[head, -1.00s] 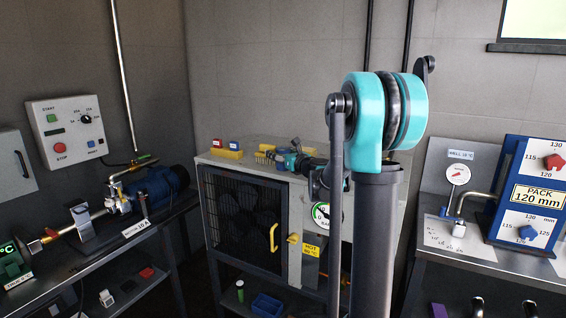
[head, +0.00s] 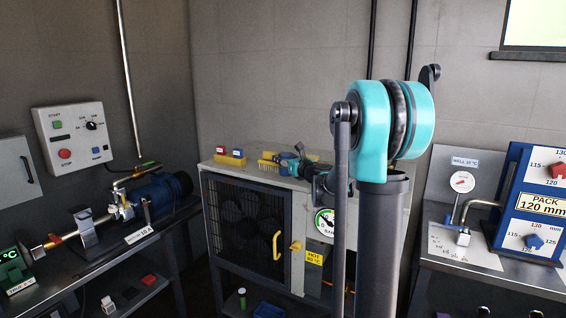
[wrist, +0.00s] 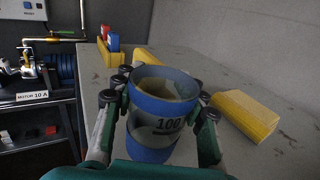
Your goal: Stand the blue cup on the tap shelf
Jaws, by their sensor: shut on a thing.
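The blue cup (wrist: 150,105), with a "100" mark on a paler band, is held upright or nearly so between the fingers of my gripper (wrist: 163,95) in the wrist view. The fingers press on it from both sides, and its open top faces the camera. In the head view my gripper (head: 293,160) is over the top of the grey cabinet (head: 330,172), partly hidden behind my arm. I cannot make out the cup there. A bent metal tap (head: 463,218) stands on the right bench by a "WELL 10 °C" sign. I cannot tell which surface is the tap shelf.
Yellow blocks (wrist: 245,115) lie on the cabinet top near the cup. One yellow holder (head: 229,160) carries red and blue pieces. A "HOT" sign (head: 314,257) and gauge (head: 325,222) are on the cabinet side. The blue PACK panel (head: 540,205) stands on the right bench.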

